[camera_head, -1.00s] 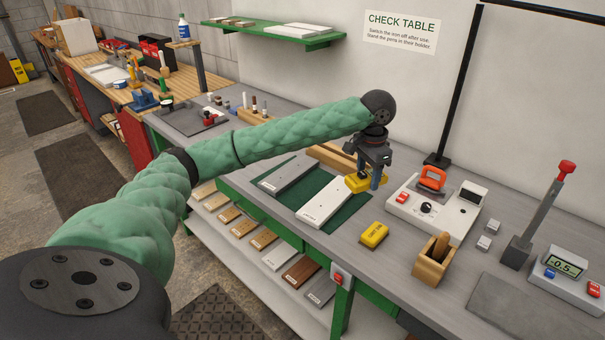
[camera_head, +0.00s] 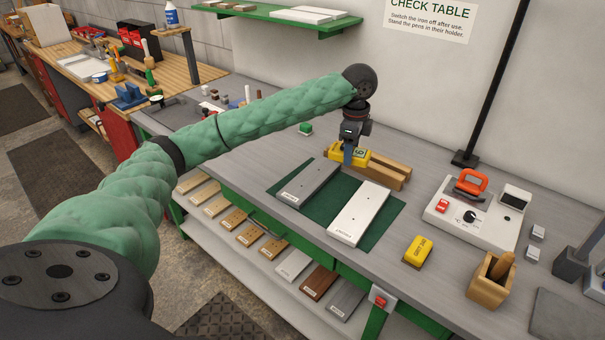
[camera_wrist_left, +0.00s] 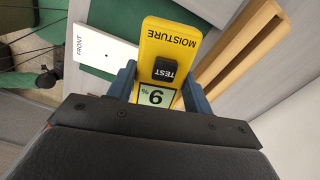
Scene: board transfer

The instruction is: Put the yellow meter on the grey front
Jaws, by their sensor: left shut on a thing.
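The yellow meter (camera_head: 355,155) is held in my left gripper (camera_head: 349,152), above the bench behind the boards. In the left wrist view the meter (camera_wrist_left: 168,48) reads MOISTURE, with a black TEST button and a small display, between the blue fingers (camera_wrist_left: 160,90). The grey front (camera_head: 308,184) lies on the green mat (camera_head: 325,206), left of the white front (camera_head: 359,213). The held meter is up and behind the grey front's far end, apart from it. A pale board marked FRONT (camera_wrist_left: 100,52) shows beside the meter. My right gripper is not in view.
A wooden block or holder (camera_head: 385,172) is just right of the meter. A second yellow box (camera_head: 418,251) lies right of the mat. A white instrument with an orange handle (camera_head: 470,212) and a wooden cup (camera_head: 490,280) stand farther right. A green shelf (camera_head: 280,22) hangs above.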

